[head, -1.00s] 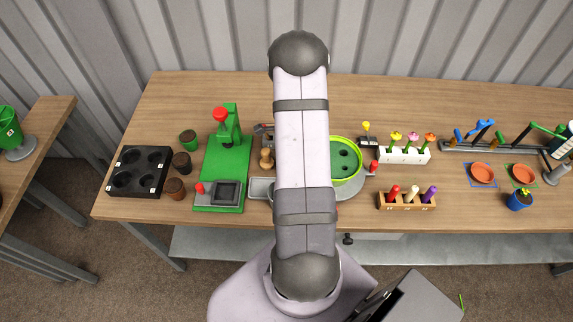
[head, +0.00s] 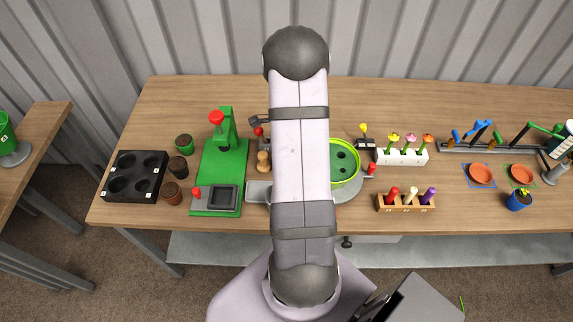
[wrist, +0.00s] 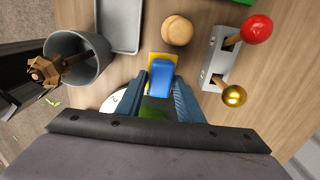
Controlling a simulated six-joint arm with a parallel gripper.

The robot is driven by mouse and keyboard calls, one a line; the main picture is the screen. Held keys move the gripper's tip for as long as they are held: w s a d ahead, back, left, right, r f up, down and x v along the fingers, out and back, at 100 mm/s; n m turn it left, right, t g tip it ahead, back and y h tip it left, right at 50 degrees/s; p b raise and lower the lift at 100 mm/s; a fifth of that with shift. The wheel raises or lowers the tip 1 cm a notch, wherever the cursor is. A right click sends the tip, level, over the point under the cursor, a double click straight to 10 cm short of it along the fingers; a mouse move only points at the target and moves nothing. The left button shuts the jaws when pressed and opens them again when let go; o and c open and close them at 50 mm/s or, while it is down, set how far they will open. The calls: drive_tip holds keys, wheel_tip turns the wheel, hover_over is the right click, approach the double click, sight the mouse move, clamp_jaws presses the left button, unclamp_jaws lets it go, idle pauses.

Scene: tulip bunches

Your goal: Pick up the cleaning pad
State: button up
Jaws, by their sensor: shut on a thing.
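The cleaning pad (wrist: 160,76), a blue block with a yellow edge around it, shows in the wrist view between the fingertips. My gripper (wrist: 162,92) is shut on it, with one blue-grey finger on each side. Whether the pad still touches the surface below I cannot tell. In the head view my own arm hides the gripper and the pad.
In the wrist view a grey cup (wrist: 92,62) with a brown tool stands left, a grey tray (wrist: 119,28) and a wooden knob (wrist: 177,30) lie ahead, and a metal bracket (wrist: 214,68) with a red-ball lever stands right. A green press (head: 221,165) stands left of my arm.

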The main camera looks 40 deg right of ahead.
drive_tip(key=shift+r+b, duration=0.55)
drive_tip(key=shift+r, duration=2.45)
